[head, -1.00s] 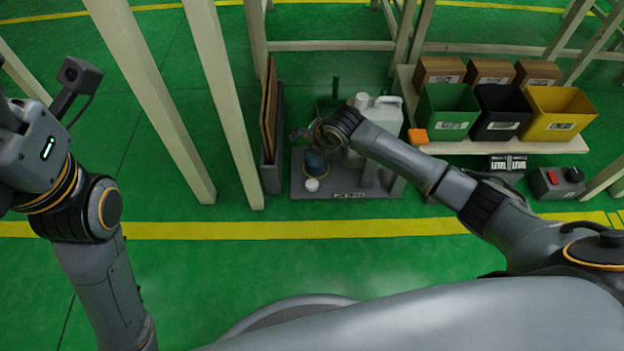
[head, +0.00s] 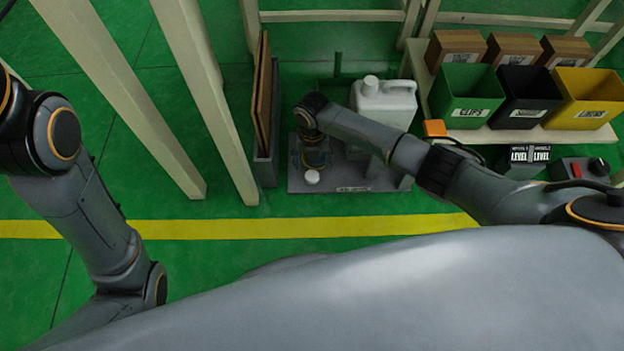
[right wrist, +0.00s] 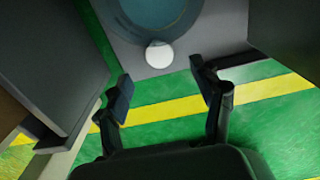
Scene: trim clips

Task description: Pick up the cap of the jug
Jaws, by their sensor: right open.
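A white round cap (head: 312,177) lies on the front left of a low grey platform (head: 350,184). It also shows in the right wrist view (right wrist: 159,54), just beyond and between the fingertips. The white jug (head: 385,105) with a handle stands at the back of the platform, partly behind my right arm. My right gripper (right wrist: 163,90) is open and empty, its two fingers apart with the cap not between them. In the head view my right wrist hides most of that gripper. My left gripper is out of view; only its arm shows at the left.
A blue round container (right wrist: 165,15) stands right beside the cap. A grey bin with brown boards (head: 265,120) stands left of the platform. Green, black and yellow bins (head: 468,98) sit on a shelf at right. Pale posts (head: 205,90) rise at left. Floor in front is clear.

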